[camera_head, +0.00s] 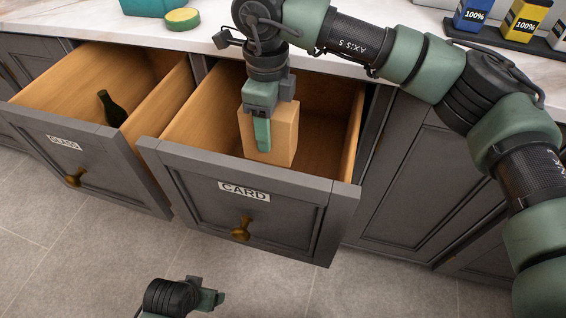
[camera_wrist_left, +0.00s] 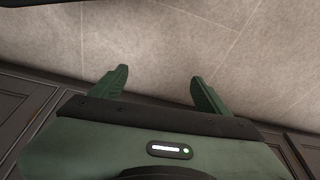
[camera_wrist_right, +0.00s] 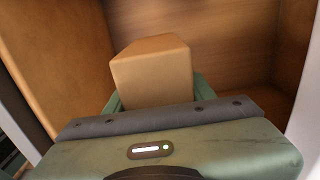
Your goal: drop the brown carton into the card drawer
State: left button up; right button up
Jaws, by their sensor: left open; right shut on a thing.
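The brown carton (camera_head: 284,135) is a plain upright box inside the open drawer labelled CARD (camera_head: 262,170). My right gripper (camera_head: 263,135) is shut on the carton from above. The carton also shows between the fingers in the right wrist view (camera_wrist_right: 152,75), with the drawer's wooden walls around it. Whether the carton touches the drawer floor cannot be told, as the drawer front hides its lower end. My left gripper (camera_head: 212,298) is at the bottom of the head view, in front of the drawers. In the left wrist view (camera_wrist_left: 158,90) its fingers are apart and empty above the floor.
The drawer labelled GLASS (camera_head: 95,140) is open at the left, with a dark green bottle (camera_head: 111,109) in it. The worktop (camera_head: 200,38) holds a teal box (camera_head: 147,6), a round yellow-topped sponge or tin (camera_head: 183,18) and several small boxes on a dark tray (camera_head: 480,33).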

pick_arm(q)
notch_tip(320, 180, up, 6)
jog(key=b, duration=0.1)
pick_arm(e)
jog(key=w+f, duration=0.1)
jog(key=f, duration=0.3)
jog(key=w+d+f, duration=0.1)
jog(key=f, duration=0.3)
jog(key=w+f, duration=0.1)
jog(key=f, duration=0.4)
jog(key=shift+w+d, duration=0.15)
jog(key=shift+w, duration=0.25)
pick_arm(q)
jog(key=shift+s+a+b, duration=0.1)
jog(key=shift+s+b, duration=0.05)
jog(key=shift+b, duration=0.2)
pick_arm(e)
jog(key=shift+f, duration=0.2)
jog(key=shift+f, duration=0.1)
pick_arm(q)
jog(key=shift+b+v, duration=0.35)
jog(key=shift+v, duration=1.1)
pick_arm(e)
jog(key=shift+f, duration=0.3)
jog(key=o, duration=1.5)
jog(key=shift+f, duration=0.1)
pick_arm(q)
jog(key=shift+r, duration=0.4)
